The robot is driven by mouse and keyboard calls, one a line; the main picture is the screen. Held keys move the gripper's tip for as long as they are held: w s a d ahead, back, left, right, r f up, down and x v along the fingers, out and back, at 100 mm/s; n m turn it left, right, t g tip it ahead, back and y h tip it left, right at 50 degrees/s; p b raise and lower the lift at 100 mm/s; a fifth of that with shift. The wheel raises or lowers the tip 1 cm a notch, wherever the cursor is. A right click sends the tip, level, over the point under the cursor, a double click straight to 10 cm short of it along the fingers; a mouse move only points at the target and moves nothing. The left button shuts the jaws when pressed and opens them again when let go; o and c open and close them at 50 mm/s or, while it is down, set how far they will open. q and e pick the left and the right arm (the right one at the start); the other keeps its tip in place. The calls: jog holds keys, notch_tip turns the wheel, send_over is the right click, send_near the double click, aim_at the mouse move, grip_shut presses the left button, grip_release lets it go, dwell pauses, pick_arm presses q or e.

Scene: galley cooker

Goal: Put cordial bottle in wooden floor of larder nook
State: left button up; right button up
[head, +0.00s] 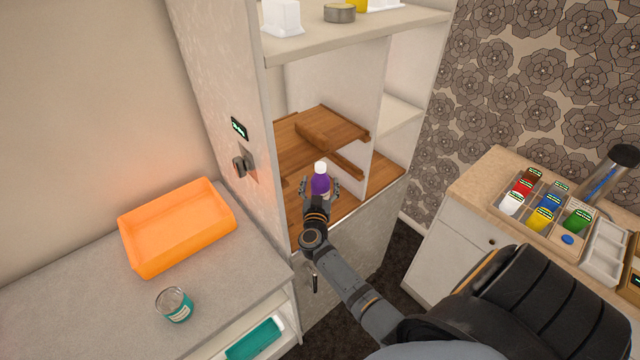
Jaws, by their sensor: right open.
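The cordial bottle (321,182), purple with a white cap, is upright at the front of the larder nook. The wooden floor (344,205) of the nook shows around it. My right gripper (320,190) is open, with a finger on each side of the bottle. The gripper hides the bottle's base, so I cannot tell for certain whether it rests on the floor. My left gripper is not in view.
A wooden shelf (320,132) with a slanting wooden bar (330,152) sits above and behind the bottle. A pale upright panel (366,95) bounds the nook at right.

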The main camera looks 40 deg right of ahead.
aim_at(320, 188)
jog(key=shift+r, duration=0.2)
jog(key=v, duration=0.7)
jog(key=shift+s+a+b, duration=0.2)
jog(key=shift+a+b, duration=0.05)
jog(key=shift+b, duration=0.05)
jog(key=shift+d, duration=0.1)
jog(key=shift+f, duration=0.1)
